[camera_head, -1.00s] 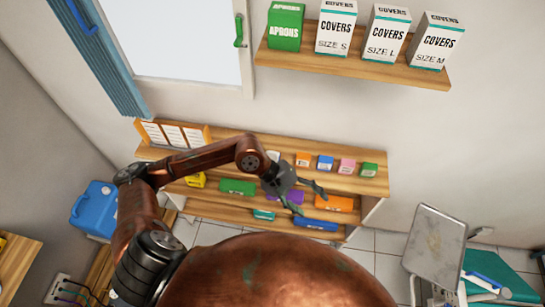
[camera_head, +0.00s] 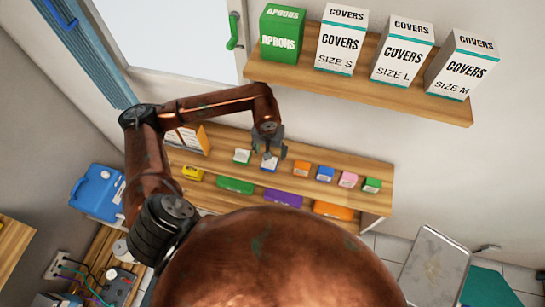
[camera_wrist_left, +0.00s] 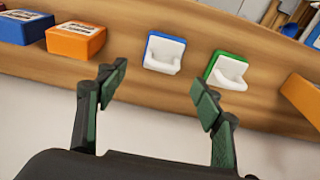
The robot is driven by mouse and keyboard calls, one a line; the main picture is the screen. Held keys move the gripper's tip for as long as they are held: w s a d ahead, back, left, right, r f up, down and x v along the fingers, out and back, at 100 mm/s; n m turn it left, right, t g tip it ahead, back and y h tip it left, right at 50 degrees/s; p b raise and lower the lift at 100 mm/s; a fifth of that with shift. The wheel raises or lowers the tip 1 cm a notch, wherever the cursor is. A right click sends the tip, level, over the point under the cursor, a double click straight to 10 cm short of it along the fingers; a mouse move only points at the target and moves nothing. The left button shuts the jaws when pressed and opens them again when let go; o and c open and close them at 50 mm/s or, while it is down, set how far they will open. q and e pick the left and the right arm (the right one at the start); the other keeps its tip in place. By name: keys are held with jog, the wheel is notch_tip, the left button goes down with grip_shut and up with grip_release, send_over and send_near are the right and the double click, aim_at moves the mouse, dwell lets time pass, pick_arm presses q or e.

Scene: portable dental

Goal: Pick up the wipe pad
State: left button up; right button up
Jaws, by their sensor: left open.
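Two small white pads or packs stand on the upper shelf board, one with a blue back (camera_head: 269,163) and one with a green back (camera_head: 242,156). I cannot tell which is the wipe pad. In the left wrist view, the blue-backed one (camera_wrist_left: 164,53) lies ahead between the fingers, and the green-backed one (camera_wrist_left: 229,71) is beyond the right finger. My left gripper (camera_head: 269,148) is open and empty, pointing at the blue-backed pack; it also shows in the left wrist view (camera_wrist_left: 155,93). The fingers look apart from both packs. My right gripper is not in view.
An orange box (camera_head: 301,167), a blue box (camera_head: 325,174), a pink box (camera_head: 348,179) and a green box (camera_head: 372,185) stand in the same row. A card holder (camera_head: 187,138) is at the left. A wall shelf (camera_head: 360,75) with boxes hangs above.

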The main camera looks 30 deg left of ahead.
aim_at(269, 161)
pick_arm(q)
jog(key=shift+s+f+p, duration=0.25)
jog(key=shift+f+p, duration=0.45)
jog(key=shift+f, duration=0.55)
jog(key=shift+w+a+f+p, duration=0.1)
jog(key=shift+f+p, duration=0.25)
jog(key=shift+f, duration=0.25)
jog(key=shift+w+a+f+p, duration=0.1)
jog(key=shift+f+p, duration=0.2)
jog(key=shift+f, duration=0.3)
jog(key=shift+w+f, duration=0.1)
jog(key=shift+f, duration=0.65)
jog(key=c, duration=1.1)
jog(key=shift+c, duration=0.3)
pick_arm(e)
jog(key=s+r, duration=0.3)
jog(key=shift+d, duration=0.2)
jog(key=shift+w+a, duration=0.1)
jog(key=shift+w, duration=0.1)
